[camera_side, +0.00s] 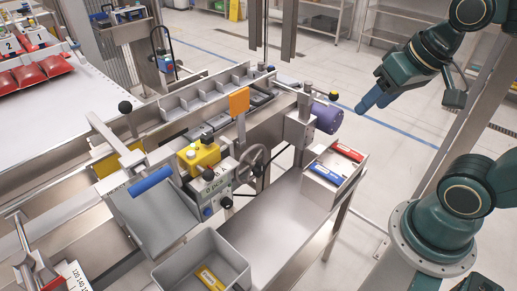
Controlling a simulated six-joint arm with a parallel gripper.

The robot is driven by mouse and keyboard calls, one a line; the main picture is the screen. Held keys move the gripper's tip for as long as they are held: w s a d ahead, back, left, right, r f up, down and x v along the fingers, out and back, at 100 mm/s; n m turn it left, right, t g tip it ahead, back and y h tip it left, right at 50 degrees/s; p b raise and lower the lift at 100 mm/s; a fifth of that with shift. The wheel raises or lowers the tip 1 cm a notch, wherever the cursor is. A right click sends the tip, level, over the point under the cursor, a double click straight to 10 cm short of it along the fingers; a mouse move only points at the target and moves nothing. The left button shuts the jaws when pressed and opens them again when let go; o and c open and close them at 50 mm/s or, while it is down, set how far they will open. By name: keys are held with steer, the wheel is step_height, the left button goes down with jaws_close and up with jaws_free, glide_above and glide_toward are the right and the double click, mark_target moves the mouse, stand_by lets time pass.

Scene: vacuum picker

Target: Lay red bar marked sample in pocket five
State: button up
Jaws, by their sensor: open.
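My gripper (376,97) is at the upper right, in the air, open with nothing seen between its blue fingers. A red bar (348,152) lies in a small open metal tray (350,180) at the right end of the bench, below and left of my gripper. A blue bar (325,174) lies at the near side of the same tray. The lettering on the bars is too small to read. A row of grey pockets (195,97) runs along the machine's back rail, left of the tray. Pocket numbers are not legible, so I cannot tell which is five.
A grey bin (236,262) in front holds a yellow bar (210,278). An orange plate (239,102), a purple cylinder (328,118) and a handwheel (251,162) stand up between the pockets and the tray. The bench top (275,222) between bin and tray is clear.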

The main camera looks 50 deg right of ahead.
steer(key=s+n, duration=0.1)
steer(key=s+a+r+n, duration=0.1)
steer(key=n, duration=0.1)
steer(key=shift+a, duration=0.15)
steer(key=shift+o, duration=0.5)
steer(key=w+d+f+m+g, duration=0.1)
steer(key=w+d+f+m, duration=0.35)
steer(key=m, duration=0.45)
steer(key=w+d+f+m, duration=0.35)
steer(key=d+m, duration=0.25)
steer(key=m, duration=0.3)
steer(key=d+f+m, duration=1)
steer(key=d+m, duration=0.2)
steer(key=m, duration=0.5)
steer(key=shift+s+d+f+m, duration=0.2)
steer(key=shift+s+f+m, duration=0.1)
steer(key=shift+s+f, duration=0.1)
